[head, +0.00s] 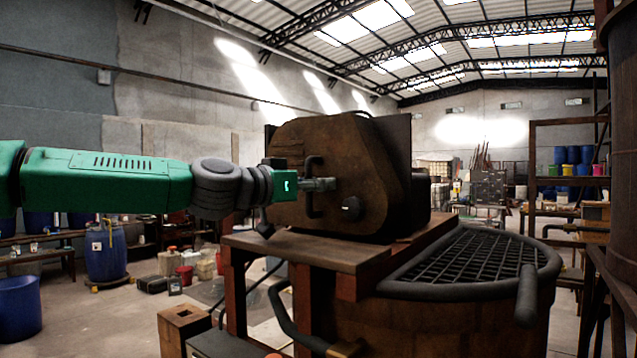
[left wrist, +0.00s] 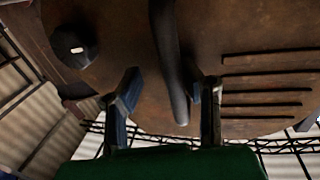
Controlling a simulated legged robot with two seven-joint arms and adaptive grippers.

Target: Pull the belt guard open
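The belt guard (head: 355,150) is a rusty brown rounded cover on a wooden stand beside the vat. It fills much of the left wrist view (left wrist: 255,35). Its dark bar handle (head: 313,209) stands out from the front face, with a black knob (head: 351,208) to its right. My left gripper (head: 318,184) is at the handle, its arm coming in from the left. In the left wrist view the handle (left wrist: 168,50) runs between the two fingers (left wrist: 168,88), with a gap on each side. The gripper is open around it. My right gripper is not in view.
The vat's dark grid lid (head: 460,260) lies right of the stand, with a thick rim and handle. The wooden stand top (head: 310,250) is below the guard. A blue barrel (head: 106,252) and a blue tub (head: 20,308) stand at left. Floor between them is partly clear.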

